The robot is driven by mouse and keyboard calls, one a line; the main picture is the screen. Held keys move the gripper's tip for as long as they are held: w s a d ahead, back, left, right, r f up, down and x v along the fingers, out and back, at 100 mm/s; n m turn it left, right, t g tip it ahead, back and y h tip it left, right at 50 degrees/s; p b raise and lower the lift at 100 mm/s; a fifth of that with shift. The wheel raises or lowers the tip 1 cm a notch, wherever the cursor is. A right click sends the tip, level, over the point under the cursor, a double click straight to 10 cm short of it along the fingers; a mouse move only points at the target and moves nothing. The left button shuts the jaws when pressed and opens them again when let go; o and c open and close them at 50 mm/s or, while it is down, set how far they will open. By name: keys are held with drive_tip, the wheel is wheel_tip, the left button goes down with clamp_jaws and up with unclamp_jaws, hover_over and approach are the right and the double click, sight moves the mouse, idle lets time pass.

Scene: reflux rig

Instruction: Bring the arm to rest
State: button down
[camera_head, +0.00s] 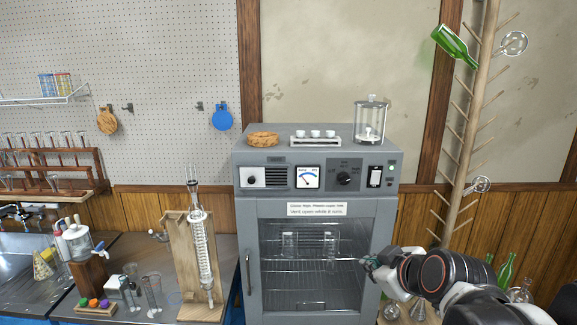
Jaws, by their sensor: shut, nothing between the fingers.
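My gripper (371,263) is at the end of my arm, which reaches in from the lower right. The gripper is small in the picture, shut and empty. It appears in front of the right side of the oven's glass door; I cannot tell the distance between them.
A grey oven (386,215) with a closed door stands in the middle. A wooden drying rack (471,140) with bottles and flasks stands right, behind my arm. A bench (120,262) at left holds a condenser (203,250) on a wooden stand, and other glassware.

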drive_tip(key=s+d+f+m+g+h+b, duration=0.1)
drive_tip(key=s+f+m, duration=0.2)
drive_tip(key=s, duration=0.5)
drive_tip(key=s+d+f+m+g+h+b, duration=0.1)
drive_tip(key=s+f+m, duration=0.3)
drive_tip(key=s, duration=0.4)
drive_tip(key=shift+m+g+b, duration=0.4)
drive_tip(key=shift+g+b, duration=0.3)
